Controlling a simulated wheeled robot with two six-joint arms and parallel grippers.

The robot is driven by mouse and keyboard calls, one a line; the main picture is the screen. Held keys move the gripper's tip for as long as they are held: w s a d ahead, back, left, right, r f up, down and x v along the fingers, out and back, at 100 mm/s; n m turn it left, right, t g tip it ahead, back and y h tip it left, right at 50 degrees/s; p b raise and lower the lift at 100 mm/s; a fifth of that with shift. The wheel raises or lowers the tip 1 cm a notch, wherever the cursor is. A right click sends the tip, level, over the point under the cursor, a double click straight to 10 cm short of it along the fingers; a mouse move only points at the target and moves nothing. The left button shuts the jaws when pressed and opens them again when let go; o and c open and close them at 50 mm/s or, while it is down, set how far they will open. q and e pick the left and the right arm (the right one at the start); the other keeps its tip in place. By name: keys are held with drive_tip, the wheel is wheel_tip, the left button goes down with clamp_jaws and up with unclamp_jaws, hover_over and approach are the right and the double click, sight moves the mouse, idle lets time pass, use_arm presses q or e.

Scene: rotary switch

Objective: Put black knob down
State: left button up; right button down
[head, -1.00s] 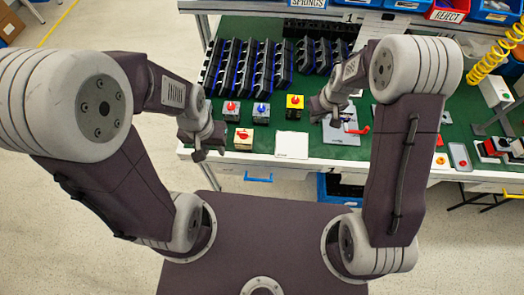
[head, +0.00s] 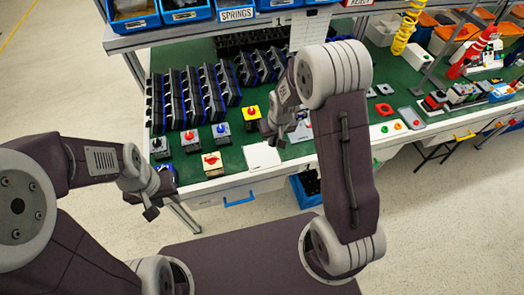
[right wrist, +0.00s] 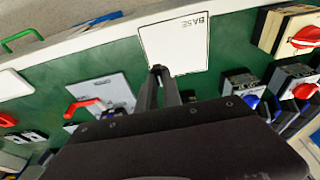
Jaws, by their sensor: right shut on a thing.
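My right gripper (head: 272,137) hangs over the green bench, just behind the white card (head: 262,157). In the right wrist view its dark fingers (right wrist: 163,83) are close together, with their tips by the edge of the card marked BASE (right wrist: 175,40). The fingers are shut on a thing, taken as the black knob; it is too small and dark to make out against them. My left gripper (head: 152,203) hangs in front of the bench's left edge, away from the bench things; its jaw opening is unclear.
Switch boxes with red (head: 190,138) and blue (head: 222,131) knobs, a yellow one (head: 251,115) and a white one (head: 212,163) stand left of the card. A grey plate with a red handle (right wrist: 90,104) lies on its other side. Dark racks (head: 195,95) fill the back.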

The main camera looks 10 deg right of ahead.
drive_tip(key=a+f, duration=0.2)
drive_tip(key=a, duration=0.1)
drive_tip(key=shift+w+a+f, duration=0.15)
drive_tip(key=shift+a, duration=0.05)
drive_tip(key=shift+a+f, duration=0.1)
drive_tip(key=shift+a, duration=0.25)
wheel_tip(320, 180, down, 4)
drive_tip(key=shift+d+r+b, duration=0.1)
drive_tip(key=shift+r+b, duration=0.15)
drive_tip(key=shift+b, duration=0.3)
drive_tip(key=shift+f, duration=0.35)
drive_tip(key=shift+r, duration=0.1)
